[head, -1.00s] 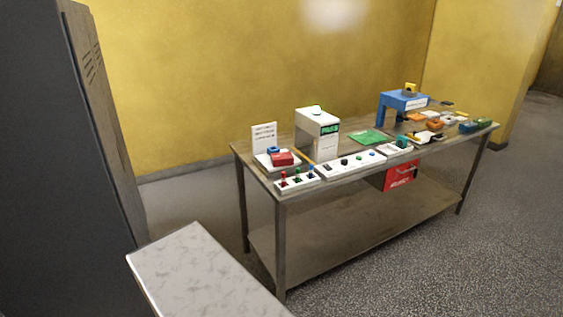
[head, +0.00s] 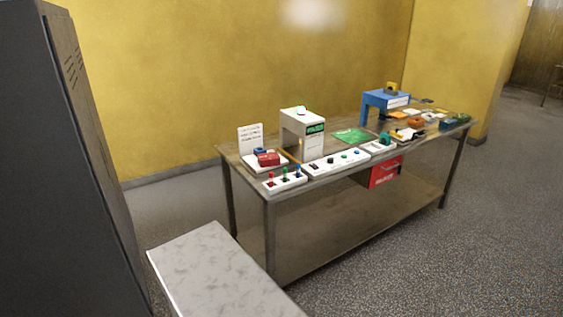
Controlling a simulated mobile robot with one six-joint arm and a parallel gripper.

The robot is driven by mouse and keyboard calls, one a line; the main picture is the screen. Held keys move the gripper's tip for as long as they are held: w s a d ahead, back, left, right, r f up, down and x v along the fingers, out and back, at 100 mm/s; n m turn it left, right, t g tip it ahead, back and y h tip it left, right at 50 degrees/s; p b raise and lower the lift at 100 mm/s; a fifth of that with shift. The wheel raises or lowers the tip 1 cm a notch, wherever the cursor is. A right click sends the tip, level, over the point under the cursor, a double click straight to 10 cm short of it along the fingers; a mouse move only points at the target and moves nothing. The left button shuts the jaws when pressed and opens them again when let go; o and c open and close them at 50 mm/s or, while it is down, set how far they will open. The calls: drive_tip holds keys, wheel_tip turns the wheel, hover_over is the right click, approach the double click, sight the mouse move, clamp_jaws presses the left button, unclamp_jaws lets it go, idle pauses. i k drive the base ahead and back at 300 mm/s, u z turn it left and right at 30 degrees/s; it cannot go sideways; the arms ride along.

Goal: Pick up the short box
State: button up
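Several small objects lie on a long worktable (head: 243,161), and I cannot tell for sure which one is the short box. On a white tray (head: 250,166) at its left end are a red block (head: 269,159) and a smaller blue block (head: 260,151) close behind it. More small orange, white and green pieces sit at the far right end, among them an orange block (head: 416,122); they are too small to make out. My gripper is not in view.
A white machine (head: 303,122) and a blue stand (head: 385,99) stand on the table. White strips with coloured knobs (head: 336,161) line its front edge. A red bin (head: 385,173) hangs below. A pale-topped bench (head: 215,270) and dark cabinet (head: 75,160) are nearer; floor is open at right.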

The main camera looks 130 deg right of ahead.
sight(270, 160)
drive_tip(key=z, duration=0.3)
drive_tip(key=k, duration=0.2)
drive_tip(key=z, duration=2.9)
drive_tip(key=k, duration=0.65)
drive_tip(key=u, duration=0.2)
drive_tip(key=i, duration=0.65)
drive_tip(key=u, duration=0.05)
